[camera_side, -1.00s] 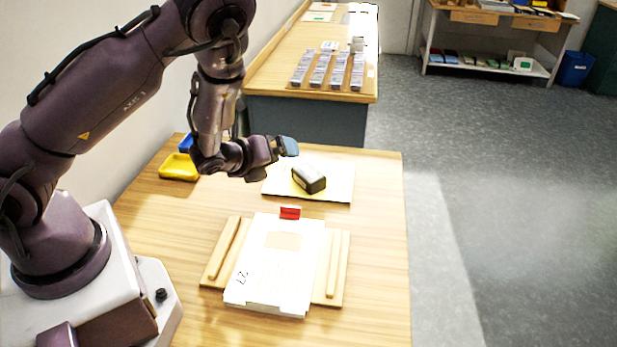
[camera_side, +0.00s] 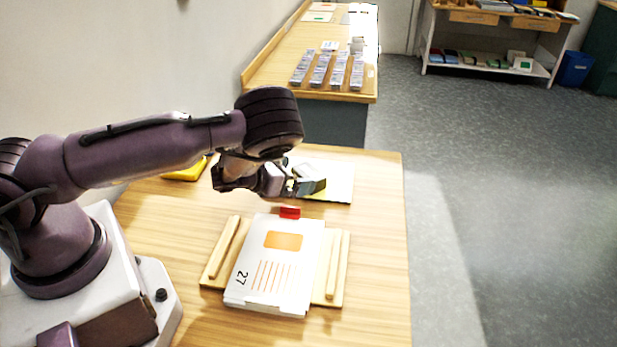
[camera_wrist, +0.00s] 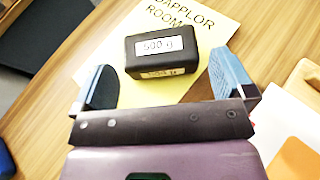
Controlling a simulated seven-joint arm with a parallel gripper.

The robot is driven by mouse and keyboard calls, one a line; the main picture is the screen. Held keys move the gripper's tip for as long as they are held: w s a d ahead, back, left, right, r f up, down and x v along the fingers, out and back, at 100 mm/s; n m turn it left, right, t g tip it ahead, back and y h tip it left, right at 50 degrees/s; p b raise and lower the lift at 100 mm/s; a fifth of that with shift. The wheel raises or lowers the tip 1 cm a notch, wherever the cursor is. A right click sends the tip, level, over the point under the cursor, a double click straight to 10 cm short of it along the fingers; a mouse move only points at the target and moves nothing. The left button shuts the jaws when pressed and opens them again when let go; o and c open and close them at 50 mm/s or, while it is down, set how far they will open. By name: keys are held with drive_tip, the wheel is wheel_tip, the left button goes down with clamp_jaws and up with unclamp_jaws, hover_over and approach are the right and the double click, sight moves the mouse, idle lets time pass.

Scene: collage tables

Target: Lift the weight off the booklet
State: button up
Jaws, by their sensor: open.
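The weight (camera_wrist: 160,48) is a black block with a white "500 g" label. It rests on a pale yellow sheet or thin booklet (camera_wrist: 215,18) with the words "DAPPLOR ROOM" in the wrist view. My gripper (camera_wrist: 163,66) is open and empty, its two blue-grey fingers either side of the weight's near side, with gaps showing.
A white booklet (camera_side: 262,288) marked "27" lies between wooden rails (camera_side: 337,270) on a board, with a red tab (camera_side: 290,212) at its far end. A yellow tray (camera_side: 184,173) is partly hidden behind my arm. The table's right side is clear.

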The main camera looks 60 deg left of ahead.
sight(306, 172)
drive_tip(key=shift+x, duration=2.7)
drive_tip(key=shift+r, duration=0.1)
drive_tip(key=c, duration=1)
drive_tip(key=shift+o, duration=0.2)
